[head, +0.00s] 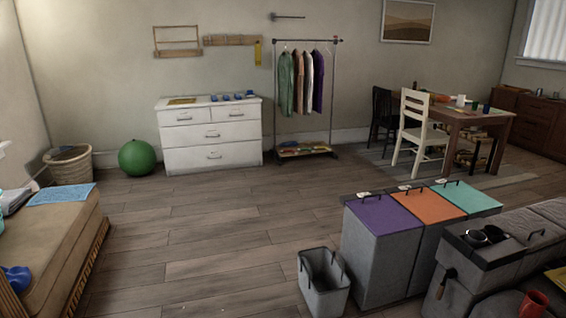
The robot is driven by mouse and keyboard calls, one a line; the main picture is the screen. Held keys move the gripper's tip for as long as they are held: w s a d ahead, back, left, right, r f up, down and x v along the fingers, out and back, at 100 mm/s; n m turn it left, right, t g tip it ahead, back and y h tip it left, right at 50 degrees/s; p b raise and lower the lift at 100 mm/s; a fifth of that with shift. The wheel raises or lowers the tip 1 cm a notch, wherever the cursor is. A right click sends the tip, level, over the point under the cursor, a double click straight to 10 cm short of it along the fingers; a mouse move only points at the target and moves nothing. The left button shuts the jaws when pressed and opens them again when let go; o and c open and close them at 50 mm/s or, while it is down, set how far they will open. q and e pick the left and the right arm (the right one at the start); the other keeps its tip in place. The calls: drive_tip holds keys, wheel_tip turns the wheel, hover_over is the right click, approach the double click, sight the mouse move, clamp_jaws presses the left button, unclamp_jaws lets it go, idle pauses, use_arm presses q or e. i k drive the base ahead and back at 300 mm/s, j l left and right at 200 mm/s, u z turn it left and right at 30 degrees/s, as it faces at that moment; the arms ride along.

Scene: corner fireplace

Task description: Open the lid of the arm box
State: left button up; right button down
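A grey upholstered arm box (475,275) forms the near end of the sofa at the lower right. Its dark lid (459,240) lies flat and looks closed. A thin black handle (537,234) rises at the lid's right part. Two dark round items, like a cup or cup holders (477,238), sit on or in the lid; I cannot tell which. A wooden-handled tool (447,279) hangs on the box's left side. Neither of my grippers shows in the head view.
Three grey bins with purple (384,214), orange (430,206) and teal (467,197) lids stand just left of and behind the arm box. An open grey bin (325,285) is on the floor. A red mug (533,303) sits lower right. The middle floor is clear.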

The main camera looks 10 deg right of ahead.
sight(525, 225)
drive_tip(key=i+z, duration=0.45)
drive_tip(key=i, duration=0.2)
drive_tip(key=i+j+z, duration=0.2)
drive_tip(key=i+z, duration=0.25)
drive_tip(key=i, duration=0.15)
drive_tip(key=i+l+z, duration=0.1)
drive_tip(key=i+z, duration=0.15)
drive_tip(key=z, duration=0.15)
drive_tip(key=i+z, duration=0.4)
drive_tip(key=i+j+z, duration=0.1)
drive_tip(key=z, duration=0.3)
drive_tip(key=i+j+z, duration=0.15)
drive_tip(key=i+z, duration=0.25)
drive_tip(key=i+j+z, duration=0.35)
drive_tip(key=z, duration=0.15)
drive_tip(key=i+j+z, duration=0.45)
drive_tip(key=k+j, duration=0.05)
